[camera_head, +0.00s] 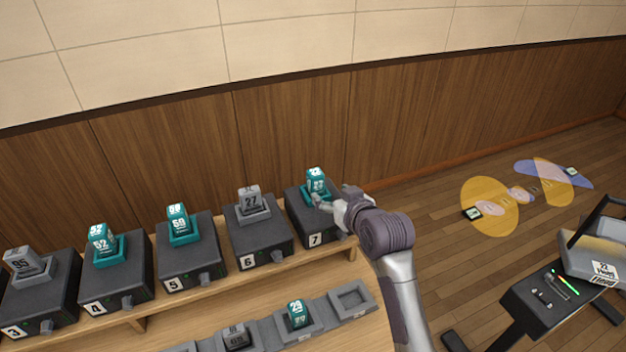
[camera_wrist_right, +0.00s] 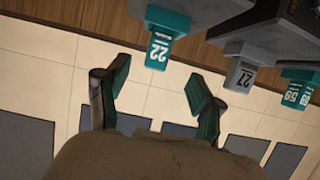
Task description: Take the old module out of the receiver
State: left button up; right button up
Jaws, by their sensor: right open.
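A teal module (camera_head: 316,178) marked 22 stands in a teal socket on the black receiver 7 (camera_head: 300,228), the rightmost in the row. My right gripper (camera_head: 332,196) is just right of and in front of this module in the head view. In the right wrist view the same module (camera_wrist_right: 160,48) hangs upside down in the picture, beyond the open fingers (camera_wrist_right: 155,98) and roughly between them. The fingers are empty and apart from it. My left gripper is not in view. Which module is the old one cannot be told from the pictures.
Receiver 6 (camera_head: 262,250) beside it holds a grey module (camera_head: 249,200) marked 27. Several more receivers with modules stretch left. On the lower shelf a rack has an empty slot (camera_head: 352,299) and a teal module (camera_head: 297,312). A dark cart (camera_head: 540,305) stands at right.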

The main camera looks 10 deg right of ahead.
aim_at(318, 184)
jog(key=x, duration=0.5)
jog(key=shift+w+f, duration=0.15)
jog(key=shift+w, duration=0.1)
jog(key=shift+w+a+f+p, duration=0.1)
jog(key=shift+w+p, duration=0.25)
jog(key=shift+w, duration=0.3)
jog(key=p+x, duration=0.1)
jog(key=x, duration=0.2)
jog(key=shift+w+f, duration=0.1)
jog(key=shift+w, duration=0.05)
jog(key=shift+w+a+f, duration=0.1)
jog(key=shift+w+f, duration=0.15)
jog(key=shift+w, duration=0.15)
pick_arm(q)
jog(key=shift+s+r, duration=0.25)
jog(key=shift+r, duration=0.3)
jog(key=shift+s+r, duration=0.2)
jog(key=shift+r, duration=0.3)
pick_arm(e)
jog(key=shift+c, duration=0.6)
grip_shut()
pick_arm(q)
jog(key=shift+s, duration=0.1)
